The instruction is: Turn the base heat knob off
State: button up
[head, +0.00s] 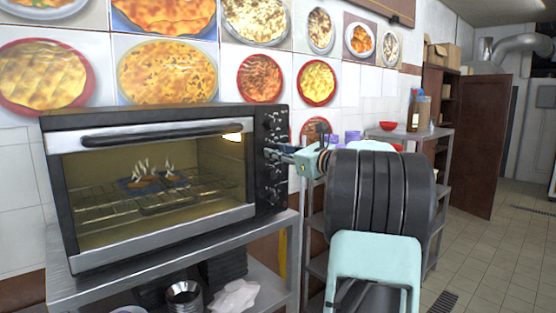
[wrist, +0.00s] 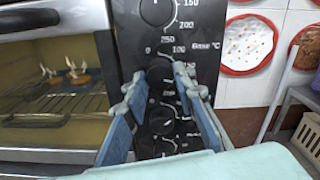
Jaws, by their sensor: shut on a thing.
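A black toaster oven (head: 150,115) with a silver-trimmed door has a column of dark knobs on its right-hand control panel. The wrist view shows the panel (wrist: 128,30) close up, with the print "Base °C" and numbers beside a knob. My gripper (wrist: 158,80) has its fingertips on either side of this base heat knob (wrist: 158,74) and is shut on it. The fingers partly hide the knob, and its pointer setting is hard to read. In the head view my gripper (head: 270,154) reaches the panel from the right.
Another knob (wrist: 157,11) sits above the held one, and more knobs lie below, between my fingers. The oven stands on a metal shelf table (head: 255,245). A second shelf (head: 410,133) with a red bowl stands right.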

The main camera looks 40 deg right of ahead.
jog(key=n+b, duration=1.7)
jog(key=n, duration=0.4)
jog(key=shift+d+r, duration=0.1)
jog(key=shift+n, duration=0.3)
jog(key=o, duration=1.1)
jog(key=shift+o, duration=0.2)
jog(key=shift+s, duration=0.1)
jog(key=s, duration=1.1)
jog(key=shift+s+d, duration=0.4)
